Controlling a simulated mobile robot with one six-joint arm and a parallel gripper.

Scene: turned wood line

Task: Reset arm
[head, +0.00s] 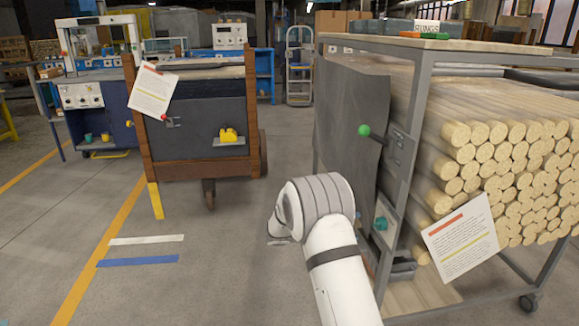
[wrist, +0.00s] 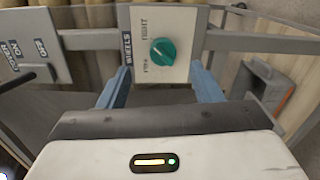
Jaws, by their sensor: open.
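My gripper (wrist: 160,78) shows in the wrist view as two blue fingers spread apart, with nothing held between them. Beyond the fingers is a white plate with a round teal knob (wrist: 163,52). The knob lies between the fingers in the picture; I see no finger touching it. In the head view my white arm reaches up from the bottom, beside the cart of round wood. The gripper is mostly hidden there behind the arm. The same teal knob (head: 381,223) shows on the cart's post, to the right of my arm.
The metal-framed cart (head: 411,150) holds stacked round wood (head: 500,150) on the right. A lever with a green ball (head: 364,130) sticks out from it. A wooden cart (head: 200,165) stands back left. A lettered plate (wrist: 28,50) is left in the wrist view. The left floor is clear.

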